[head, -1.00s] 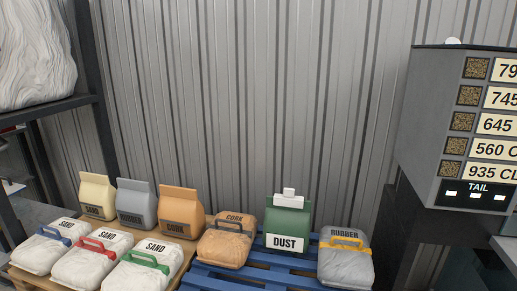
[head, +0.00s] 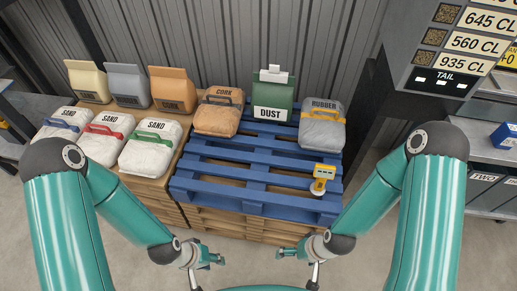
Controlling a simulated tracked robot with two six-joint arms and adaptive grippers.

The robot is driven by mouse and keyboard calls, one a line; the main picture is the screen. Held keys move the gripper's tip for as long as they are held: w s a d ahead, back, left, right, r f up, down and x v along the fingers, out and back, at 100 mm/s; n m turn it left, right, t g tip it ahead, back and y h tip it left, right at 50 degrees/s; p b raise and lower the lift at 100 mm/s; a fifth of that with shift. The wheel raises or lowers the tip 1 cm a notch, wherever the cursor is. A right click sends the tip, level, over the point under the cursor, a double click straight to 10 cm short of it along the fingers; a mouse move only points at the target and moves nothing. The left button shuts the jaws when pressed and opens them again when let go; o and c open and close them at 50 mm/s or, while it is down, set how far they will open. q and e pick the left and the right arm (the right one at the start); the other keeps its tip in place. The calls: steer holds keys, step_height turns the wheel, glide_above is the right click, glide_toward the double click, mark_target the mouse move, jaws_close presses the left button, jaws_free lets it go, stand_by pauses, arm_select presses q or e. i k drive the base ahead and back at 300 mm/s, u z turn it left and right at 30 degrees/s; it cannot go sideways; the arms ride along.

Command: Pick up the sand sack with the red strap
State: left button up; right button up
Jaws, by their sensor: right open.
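The sand sack with the red strap (head: 98,150) is white and lies on the wooden pallet stack at left. It sits between a sand sack with a blue strap (head: 65,122) and a sand sack with a green strap (head: 147,158). All three are marked SAND. My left gripper (head: 218,259) is low in front of the pallets, to the right of and nearer than the red-strap sack, touching no sack. Its jaw state is too small to tell. My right gripper (head: 281,253) is open and empty, facing it.
Paper bags (head: 128,86) stand behind the sacks. A blue pallet (head: 215,180) holds a cork sack (head: 218,118), a green dust bag (head: 272,98), a rubber sack (head: 322,128) and a yellow handheld device (head: 322,178). A shelf (head: 490,150) stands at right.

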mark_target(102, 140)
steer(key=z, duration=1.65)
steer(key=i, duration=0.1)
steer(key=u, duration=3.3)
steer(key=i, duration=0.7)
steer(key=u, duration=0.75)
steer(key=i, duration=1.55)
steer(key=z, duration=0.75)
